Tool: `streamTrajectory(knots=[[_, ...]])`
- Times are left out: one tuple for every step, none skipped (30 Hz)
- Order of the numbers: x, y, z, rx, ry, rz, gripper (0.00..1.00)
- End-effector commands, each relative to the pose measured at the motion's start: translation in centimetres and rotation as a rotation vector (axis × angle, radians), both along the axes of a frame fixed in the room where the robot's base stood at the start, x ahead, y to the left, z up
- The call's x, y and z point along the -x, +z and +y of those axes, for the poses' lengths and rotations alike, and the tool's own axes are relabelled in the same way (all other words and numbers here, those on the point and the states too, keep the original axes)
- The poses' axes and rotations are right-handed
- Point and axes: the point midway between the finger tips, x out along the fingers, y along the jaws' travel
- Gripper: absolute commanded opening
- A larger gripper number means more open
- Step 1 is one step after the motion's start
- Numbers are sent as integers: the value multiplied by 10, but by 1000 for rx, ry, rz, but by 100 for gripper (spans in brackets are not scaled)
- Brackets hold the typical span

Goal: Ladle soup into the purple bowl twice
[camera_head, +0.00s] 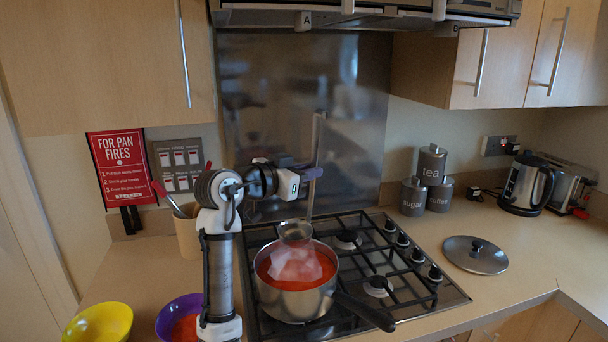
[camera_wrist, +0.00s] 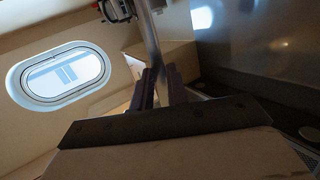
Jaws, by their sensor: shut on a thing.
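My gripper (camera_head: 312,174) is shut on the upright metal handle of the ladle (camera_head: 317,140). In the wrist view my gripper's dark fingers (camera_wrist: 160,88) close around the ladle's handle (camera_wrist: 152,48). The ladle's cup (camera_head: 295,231) is at the back rim of the steel pot (camera_head: 293,306), over or just inside it; I cannot tell whether it touches. Red soup (camera_head: 275,270) with a pale patch lies in the pot. The purple bowl (camera_head: 168,311) stands on the counter at lower left with red soup in it, partly cut off by the frame and close to my arm.
A yellow bowl (camera_head: 98,325) stands left of the purple one. The pot sits on the gas hob (camera_head: 400,290), its black handle (camera_head: 365,312) pointing front right. A lid (camera_head: 475,255) lies on the right counter. A utensil holder (camera_head: 187,232) stands behind my arm; the hood (camera_head: 365,15) hangs above.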

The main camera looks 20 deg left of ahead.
Motion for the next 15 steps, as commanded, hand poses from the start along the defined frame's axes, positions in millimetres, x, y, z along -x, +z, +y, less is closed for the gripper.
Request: streamTrajectory(knots=[[-1, 0, 0, 1, 1, -2, 0], [-1, 0, 0, 1, 1, -2, 0], [-1, -2, 0, 1, 1, -2, 0], [-1, -3, 0, 2, 1, -1, 0], [-1, -5, 0, 2, 2, -2, 0], [-1, -8, 1, 3, 2, -1, 0], [-1, -11, 1, 3, 2, -1, 0], [-1, -13, 1, 3, 2, -1, 0], [-1, -18, 1, 3, 2, -1, 0], [-1, -21, 1, 3, 2, 0, 0], [-1, -27, 1, 3, 2, 0, 0], [-1, -33, 1, 2, 1, 0, 0], [-1, -37, 0, 1, 1, -1, 0], [-1, -40, 1, 1, 1, -1, 0], [-1, -45, 0, 2, 2, -2, 0]])
